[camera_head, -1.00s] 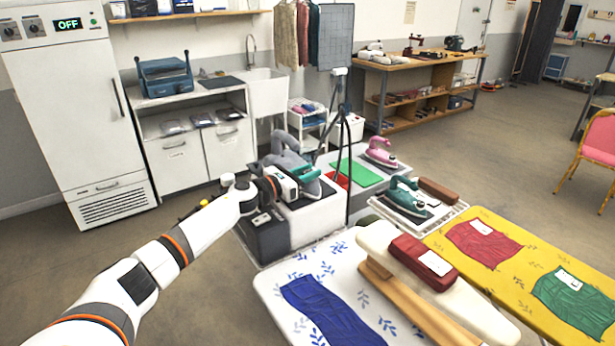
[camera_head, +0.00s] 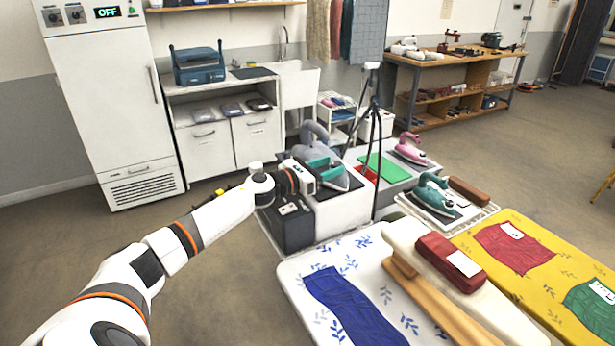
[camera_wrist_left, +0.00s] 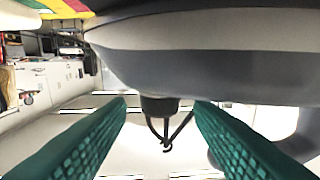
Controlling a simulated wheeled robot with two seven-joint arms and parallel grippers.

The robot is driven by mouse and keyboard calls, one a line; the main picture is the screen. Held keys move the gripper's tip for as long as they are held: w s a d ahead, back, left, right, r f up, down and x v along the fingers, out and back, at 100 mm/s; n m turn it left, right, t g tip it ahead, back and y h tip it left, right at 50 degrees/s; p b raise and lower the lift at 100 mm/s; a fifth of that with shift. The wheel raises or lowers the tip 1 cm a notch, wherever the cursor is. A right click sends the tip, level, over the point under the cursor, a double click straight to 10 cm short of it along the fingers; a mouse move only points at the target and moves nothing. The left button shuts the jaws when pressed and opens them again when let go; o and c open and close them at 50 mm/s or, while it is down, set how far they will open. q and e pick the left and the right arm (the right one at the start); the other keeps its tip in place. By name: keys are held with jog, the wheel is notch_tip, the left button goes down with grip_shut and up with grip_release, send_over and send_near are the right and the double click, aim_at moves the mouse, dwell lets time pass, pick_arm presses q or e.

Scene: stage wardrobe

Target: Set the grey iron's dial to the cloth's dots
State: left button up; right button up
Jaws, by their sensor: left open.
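The grey iron (camera_head: 322,142) stands on a pale block at the centre of the head view. My left gripper (camera_head: 318,170), with teal fingers, is at the iron's near side. In the left wrist view the fingers (camera_wrist_left: 160,120) are apart. A blue cloth (camera_head: 352,303), a red cloth (camera_head: 505,252) and a green cloth (camera_head: 592,308) lie on ironing boards. Any dots are too small to read.
A teal iron (camera_head: 437,188) and a pink iron (camera_head: 410,150) stand to the right. A thin dark stand (camera_head: 374,130) rises close to the grey iron's right. A red block (camera_head: 447,258) rests on the sleeve board (camera_head: 410,232). Floor is free at the left.

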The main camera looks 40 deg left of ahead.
pick_arm(q)
jog(key=b+v, duration=0.2)
jog(key=v, duration=0.5)
jog(key=shift+s+a+f, duration=0.1)
jog(key=shift+s+f, duration=0.05)
jog(key=shift+s+a+r+b, duration=0.15)
jog(key=shift+s+b, duration=0.1)
jog(key=shift+s, duration=0.2)
jog(key=shift+s+a+r+b, duration=0.1)
jog(key=shift+s+b, duration=0.15)
jog(key=shift+s, duration=0.15)
jog(key=shift+f, duration=0.1)
